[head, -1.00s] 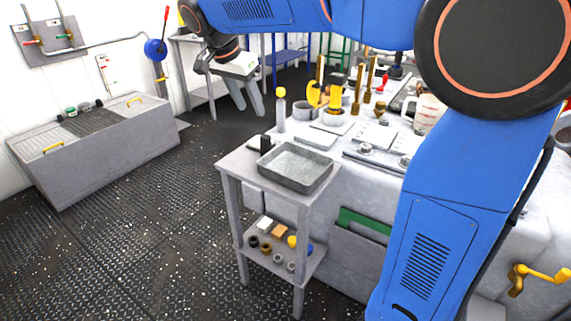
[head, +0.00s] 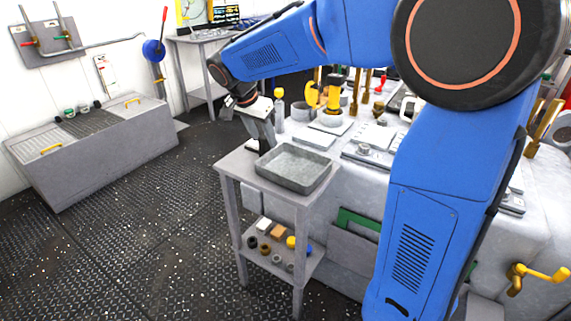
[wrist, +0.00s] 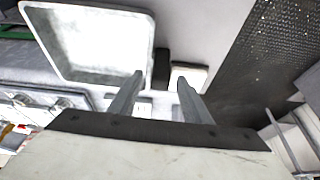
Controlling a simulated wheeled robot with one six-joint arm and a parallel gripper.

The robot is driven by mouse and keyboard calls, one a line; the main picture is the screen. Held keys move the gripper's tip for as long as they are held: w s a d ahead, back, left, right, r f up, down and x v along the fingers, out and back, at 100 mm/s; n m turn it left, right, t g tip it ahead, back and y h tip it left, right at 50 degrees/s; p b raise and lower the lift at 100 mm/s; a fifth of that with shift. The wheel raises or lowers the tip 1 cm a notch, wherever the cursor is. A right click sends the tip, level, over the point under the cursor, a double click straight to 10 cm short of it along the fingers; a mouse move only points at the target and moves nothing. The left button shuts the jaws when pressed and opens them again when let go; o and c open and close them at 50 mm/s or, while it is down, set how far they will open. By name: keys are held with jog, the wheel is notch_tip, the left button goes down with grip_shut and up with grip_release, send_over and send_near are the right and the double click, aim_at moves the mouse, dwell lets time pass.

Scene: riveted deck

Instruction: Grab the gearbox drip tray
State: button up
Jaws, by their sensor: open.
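The gearbox drip tray is a shallow grey metal tray (head: 296,168) with raised walls, lying on top of a small grey stand in the head view. It also shows at the upper left of the wrist view (wrist: 92,42). My gripper (head: 262,146) is just behind and left of the tray, pointing down over the stand's back corner. In the wrist view my gripper (wrist: 161,82) has its two fingers apart with nothing held between them. One fingertip overlaps the tray's near corner in that view; I cannot tell whether they touch.
The grey stand (head: 238,167) also bears a small dark object (wrist: 162,68) and a white block (wrist: 188,76) close to my fingers. A cluttered workbench (head: 345,190) adjoins on the right, with a yellow-capped bottle (head: 279,108) behind. Open deck (head: 150,230) lies left.

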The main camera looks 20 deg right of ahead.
jog(key=shift+w+d+f, duration=0.15)
jog(key=shift+f, duration=0.45)
grip_shut()
